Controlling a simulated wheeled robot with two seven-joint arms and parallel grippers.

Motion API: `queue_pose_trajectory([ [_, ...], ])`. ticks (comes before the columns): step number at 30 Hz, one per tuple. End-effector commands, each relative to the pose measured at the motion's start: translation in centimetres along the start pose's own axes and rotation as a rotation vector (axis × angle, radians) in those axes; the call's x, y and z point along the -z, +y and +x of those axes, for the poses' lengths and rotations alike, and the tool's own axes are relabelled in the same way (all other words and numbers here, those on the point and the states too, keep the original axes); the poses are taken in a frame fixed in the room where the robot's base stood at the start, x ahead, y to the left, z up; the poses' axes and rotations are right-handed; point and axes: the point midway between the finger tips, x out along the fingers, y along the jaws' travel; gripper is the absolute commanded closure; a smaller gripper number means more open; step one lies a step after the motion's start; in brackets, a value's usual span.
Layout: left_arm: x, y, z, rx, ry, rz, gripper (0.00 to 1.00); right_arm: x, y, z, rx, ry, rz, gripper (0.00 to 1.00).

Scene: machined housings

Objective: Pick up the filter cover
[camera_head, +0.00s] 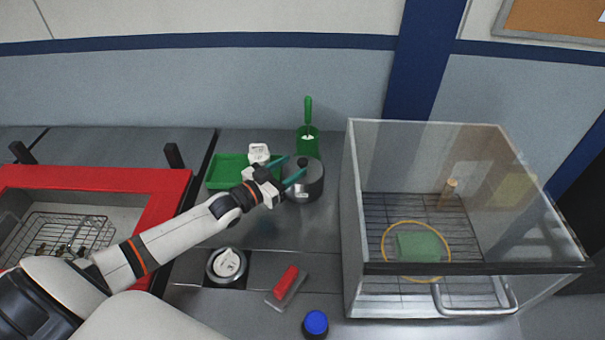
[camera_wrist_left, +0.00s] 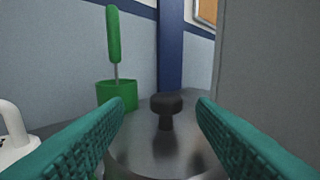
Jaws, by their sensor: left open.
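The filter cover appears to be the round grey metal lid with a black knob on the round metal housing (camera_head: 312,186) at the back of the bench. In the left wrist view the knob (camera_wrist_left: 166,102) stands upright on the shiny cover (camera_wrist_left: 160,151). My left gripper (camera_head: 292,169) is open, with its teal fingers at the housing in the head view. In the left wrist view the knob shows in the gap between the fingers, and neither finger visibly touches it. The arm hides part of the housing's left side. My right gripper is not in view.
A green scoop in a holder (camera_head: 308,138) stands behind the housing. A green tray (camera_head: 228,168) with a white part lies left. A glass-walled box (camera_head: 352,230) stands close on the right. A red-handled tool (camera_head: 286,285) and blue-capped item (camera_head: 316,323) are in front.

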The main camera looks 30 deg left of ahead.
Motion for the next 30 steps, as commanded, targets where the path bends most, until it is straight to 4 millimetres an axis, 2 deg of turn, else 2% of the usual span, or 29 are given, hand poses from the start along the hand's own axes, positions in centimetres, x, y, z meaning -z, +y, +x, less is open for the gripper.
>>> queue_pose_trajectory([
  [3,-0.9,-0.5,2.1,0.000,-0.004,-0.001,0.49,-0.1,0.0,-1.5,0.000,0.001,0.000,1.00],
  [7,-0.6,-0.5,3.7,-0.001,-0.001,0.001,0.49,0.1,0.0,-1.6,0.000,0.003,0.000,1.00],
  [10,-0.5,-0.5,4.3,0.000,0.000,0.001,0.49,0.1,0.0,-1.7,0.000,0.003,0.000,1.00],
  [17,-0.3,-0.6,4.3,0.001,0.000,0.000,0.49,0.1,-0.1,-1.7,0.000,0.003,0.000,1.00],
  [26,-0.4,-0.6,4.3,0.000,0.000,0.001,0.96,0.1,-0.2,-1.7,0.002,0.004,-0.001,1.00],
  [27,-0.4,-0.6,4.3,0.000,0.000,0.001,1.00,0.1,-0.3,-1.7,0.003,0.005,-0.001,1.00],
  [30,-0.4,-0.6,4.3,0.000,0.000,0.001,1.00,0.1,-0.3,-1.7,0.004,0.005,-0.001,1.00],
])
